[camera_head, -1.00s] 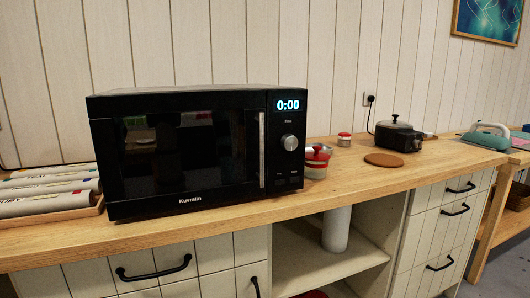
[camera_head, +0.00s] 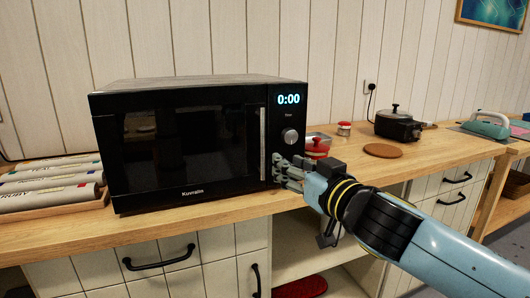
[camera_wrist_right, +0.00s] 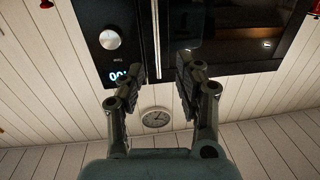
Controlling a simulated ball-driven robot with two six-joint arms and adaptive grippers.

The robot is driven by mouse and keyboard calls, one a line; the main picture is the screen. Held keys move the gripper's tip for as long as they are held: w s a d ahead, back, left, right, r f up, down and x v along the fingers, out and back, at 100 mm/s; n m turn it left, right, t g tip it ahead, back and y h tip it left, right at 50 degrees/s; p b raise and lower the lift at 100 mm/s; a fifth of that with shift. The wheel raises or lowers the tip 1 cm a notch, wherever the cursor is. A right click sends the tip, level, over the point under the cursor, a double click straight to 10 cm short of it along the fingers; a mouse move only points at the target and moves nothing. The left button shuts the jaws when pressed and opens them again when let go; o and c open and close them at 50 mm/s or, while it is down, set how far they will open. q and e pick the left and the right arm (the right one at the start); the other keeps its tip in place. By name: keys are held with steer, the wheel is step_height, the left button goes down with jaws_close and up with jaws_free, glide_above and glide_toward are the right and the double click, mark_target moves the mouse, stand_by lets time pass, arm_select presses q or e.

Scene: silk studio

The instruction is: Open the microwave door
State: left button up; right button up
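The black microwave (camera_head: 190,140) stands on the wooden counter with its door (camera_head: 185,150) shut. Its upright silver handle (camera_head: 263,135) is at the door's right edge, beside the control panel with a 0:00 display and a knob (camera_head: 290,136). My right gripper (camera_head: 279,167) is at the lower part of the handle, just in front of the microwave. In the right wrist view, which is upside down, its two fingers are open (camera_wrist_right: 159,68) and the handle (camera_wrist_right: 155,35) lines up between them. Whether they touch it I cannot tell. My left gripper is not in view.
A red-and-silver pot (camera_head: 317,145) stands on the counter (camera_head: 240,208) close behind my right gripper. A round brown mat (camera_head: 383,150) and a black cooker (camera_head: 397,124) are farther right. A tray of rolled fabrics (camera_head: 55,212) lies left of the microwave.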

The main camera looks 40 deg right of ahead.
mark_target(262, 144)
steer(key=w+d+p, duration=0.1)
steer(key=w+p, duration=0.2)
steer(key=w, duration=0.7)
steer(key=shift+w+r+p, duration=0.25)
steer(key=shift+w+p, duration=0.1)
steer(key=shift+w, duration=0.05)
steer(key=shift+d, duration=0.1)
steer(key=shift+s+d, duration=0.1)
steer(key=c, duration=0.6)
steer(key=shift+d, duration=0.1)
jaws_close()
